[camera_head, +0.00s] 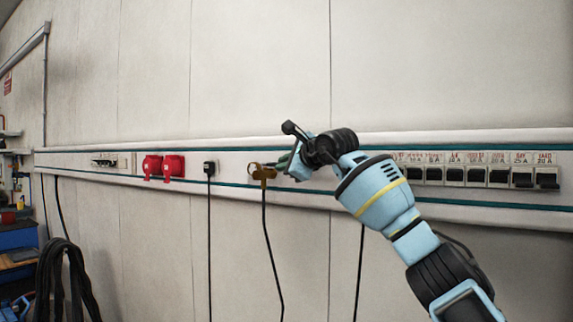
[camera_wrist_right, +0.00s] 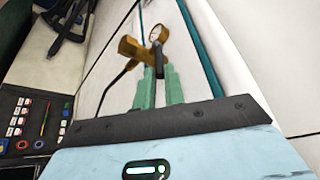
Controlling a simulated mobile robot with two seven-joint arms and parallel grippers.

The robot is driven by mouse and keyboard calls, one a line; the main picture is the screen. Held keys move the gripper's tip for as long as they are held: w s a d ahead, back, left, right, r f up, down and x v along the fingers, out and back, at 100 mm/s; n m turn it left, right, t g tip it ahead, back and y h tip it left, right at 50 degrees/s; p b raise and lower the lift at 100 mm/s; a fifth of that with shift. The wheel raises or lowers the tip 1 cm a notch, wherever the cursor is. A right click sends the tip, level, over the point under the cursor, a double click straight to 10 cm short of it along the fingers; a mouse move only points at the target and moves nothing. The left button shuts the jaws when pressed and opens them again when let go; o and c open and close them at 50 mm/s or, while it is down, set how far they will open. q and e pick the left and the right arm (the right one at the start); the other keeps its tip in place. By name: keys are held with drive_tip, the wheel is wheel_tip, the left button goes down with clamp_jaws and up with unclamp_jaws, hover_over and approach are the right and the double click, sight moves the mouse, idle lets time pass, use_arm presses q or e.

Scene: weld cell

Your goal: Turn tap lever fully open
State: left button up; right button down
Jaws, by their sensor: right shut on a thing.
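The brass tap (camera_head: 263,173) is on the wall rail, with a black hose hanging from it. In the right wrist view the brass tap body (camera_wrist_right: 131,47) shows just beyond my fingertips. A dark tap lever (camera_wrist_right: 158,58) comes from the tap and runs between the green fingers of my right gripper (camera_wrist_right: 158,78). The right gripper is shut on this lever. In the head view the right gripper (camera_head: 284,162) is just right of the tap, and the black wrist partly hides its fingers. The lever cannot be made out there. My left gripper is not in view.
A row of labelled breakers (camera_head: 476,174) lies right of my right arm. Left of the tap are a black plug (camera_head: 209,168) with a hanging cable and two red sockets (camera_head: 163,167). Coiled black cable (camera_head: 65,275) hangs at lower left. The wall above the rail is clear.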

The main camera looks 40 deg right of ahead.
drive_tip(key=a+m+h, duration=0.2)
drive_tip(key=h, duration=0.1)
drive_tip(key=shift+g, duration=0.4)
drive_tip(key=shift+w+a+m+g+h, duration=0.45)
drive_tip(key=shift+a+m+g+h, duration=0.25)
drive_tip(key=shift+m+g+h, duration=0.6)
drive_tip(key=shift+w+a+m+g+h, duration=0.4)
drive_tip(key=shift+a+m+g+h, duration=0.45)
drive_tip(key=shift+m+h, duration=0.7)
drive_tip(key=shift+w+a+m+g+h, duration=0.45)
drive_tip(key=shift+a+m+g+h, duration=0.15)
drive_tip(key=shift+m+g+h, duration=0.75)
drive_tip(key=c, duration=1.5)
unclamp_jaws()
drive_tip(key=shift+f, duration=0.15)
